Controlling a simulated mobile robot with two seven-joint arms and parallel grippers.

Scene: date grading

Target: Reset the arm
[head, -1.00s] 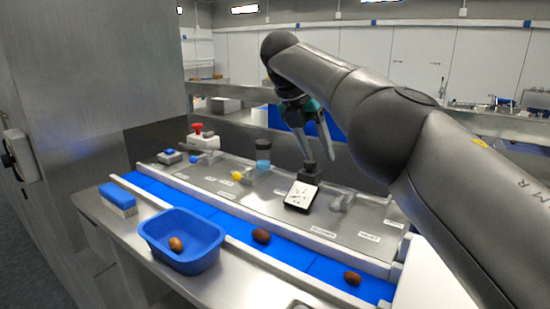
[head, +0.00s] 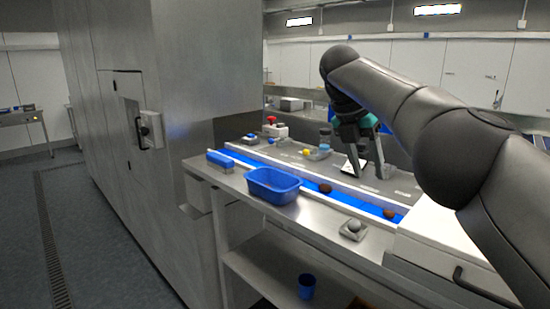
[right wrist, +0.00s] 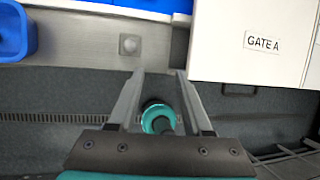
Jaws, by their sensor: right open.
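My right arm reaches in from the right in the head view. Its gripper (head: 368,176) is over the back part of the sorting bench, with its two fingers apart and pointing down. In the right wrist view the open fingers (right wrist: 159,74) have nothing gripped between them, and the bench edge and dark floor show beyond. My left gripper is not in view.
A blue tub (head: 274,196) stands on the bench front. Brown dates (head: 325,188) lie on the blue belt (head: 345,194). A round knob (head: 354,227) and white box (head: 440,238) lie to the right; a blue cup (head: 306,287) is below. Floor at left is clear.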

